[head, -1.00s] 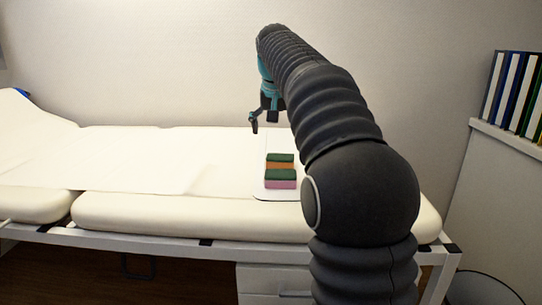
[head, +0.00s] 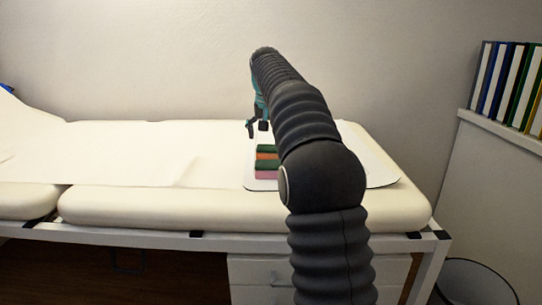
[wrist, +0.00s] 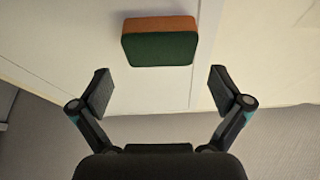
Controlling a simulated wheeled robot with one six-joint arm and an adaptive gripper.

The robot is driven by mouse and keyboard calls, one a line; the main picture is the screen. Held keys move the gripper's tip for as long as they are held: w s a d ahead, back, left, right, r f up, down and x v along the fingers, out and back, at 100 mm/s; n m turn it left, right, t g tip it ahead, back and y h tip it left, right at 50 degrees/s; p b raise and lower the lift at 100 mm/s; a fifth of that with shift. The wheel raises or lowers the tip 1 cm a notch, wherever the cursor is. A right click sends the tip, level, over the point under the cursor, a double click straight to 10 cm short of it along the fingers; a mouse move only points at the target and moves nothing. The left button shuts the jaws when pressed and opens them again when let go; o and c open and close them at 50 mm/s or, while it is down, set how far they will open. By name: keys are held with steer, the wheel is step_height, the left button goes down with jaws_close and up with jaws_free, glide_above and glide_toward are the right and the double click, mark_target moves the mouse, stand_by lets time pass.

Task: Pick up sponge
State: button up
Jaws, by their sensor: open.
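Two sponges lie one behind the other on a white board (head: 375,165) on the padded couch. The rear sponge (head: 266,149) has a green top and an orange side; the front sponge (head: 266,164) has a green top and a pink side. My gripper (head: 257,125) is open and empty, just above and behind the rear sponge in the head view. In the wrist view, a green and orange sponge (wrist: 158,46) lies beyond the fingertips of my gripper (wrist: 160,85), roughly centred between them and untouched. The pink sponge does not show there.
The cream couch (head: 160,210) has a paper sheet (head: 90,150) over its left part. A wall stands behind. At right, a cabinet (head: 480,190) carries several binders (head: 507,85), and a bin (head: 475,283) stands on the floor. The couch left of the sponges is clear.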

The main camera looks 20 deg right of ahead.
mark_target(271, 147)
steer(key=b+x, duration=0.1)
steer(key=x, duration=0.4)
steer(key=shift+s+f+b, duration=0.2)
steer(key=shift+b, duration=0.15)
steer(key=c, duration=0.5)
